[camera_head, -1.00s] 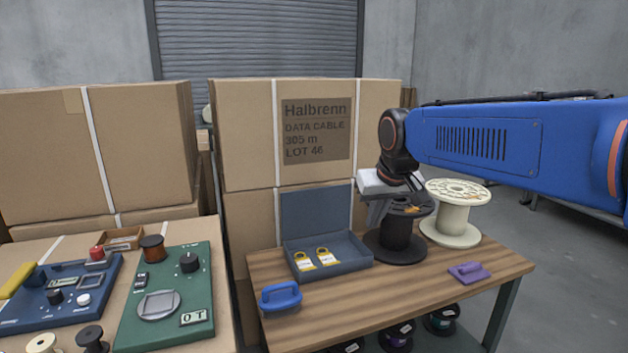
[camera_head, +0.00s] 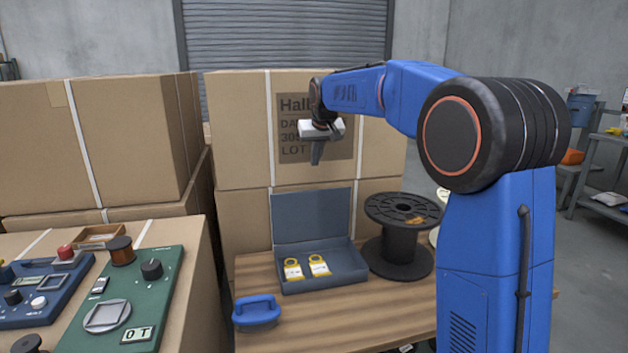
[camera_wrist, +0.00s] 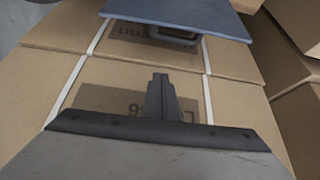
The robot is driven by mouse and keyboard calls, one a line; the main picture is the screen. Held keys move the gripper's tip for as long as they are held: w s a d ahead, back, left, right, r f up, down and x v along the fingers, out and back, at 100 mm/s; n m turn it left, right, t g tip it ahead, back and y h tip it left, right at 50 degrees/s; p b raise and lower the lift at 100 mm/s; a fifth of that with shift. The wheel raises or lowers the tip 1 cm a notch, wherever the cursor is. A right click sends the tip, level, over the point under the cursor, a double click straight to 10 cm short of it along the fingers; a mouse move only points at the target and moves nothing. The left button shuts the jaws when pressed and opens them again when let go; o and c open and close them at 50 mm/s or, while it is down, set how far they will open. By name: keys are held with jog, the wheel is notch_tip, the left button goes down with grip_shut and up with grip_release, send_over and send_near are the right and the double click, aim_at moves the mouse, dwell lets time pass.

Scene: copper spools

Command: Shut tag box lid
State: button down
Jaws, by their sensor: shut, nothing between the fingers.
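The tag box (camera_head: 322,279) is a shallow blue-grey box on the wooden table, with two yellow-and-white tags (camera_head: 293,269) inside. Its lid (camera_head: 312,217) stands open, upright at the back of the box. My gripper (camera_head: 316,158) is shut and empty, pointing down, above the lid and apart from it in the head view. In the wrist view, my gripper (camera_wrist: 160,82) shows in the middle, and the blue-grey lid (camera_wrist: 185,14) crosses the top with a dark loop-shaped part beside its edge.
A black spool (camera_head: 398,240) stands close to the right of the box. A blue handled object (camera_head: 256,312) lies at the front left of the table (camera_head: 345,325). Large cartons (camera_head: 235,130) stand behind. A green panel (camera_head: 150,300) lies on a carton at left.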

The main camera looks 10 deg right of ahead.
jog(key=x, duration=1)
jog(key=shift+w+f, duration=0.1)
jog(key=shift+s+d+f, duration=0.1)
jog(key=shift+s+f, duration=0.05)
jog(key=shift+s, duration=0.85)
jog(key=shift+s+f, duration=0.15)
jog(key=shift+s, duration=0.9)
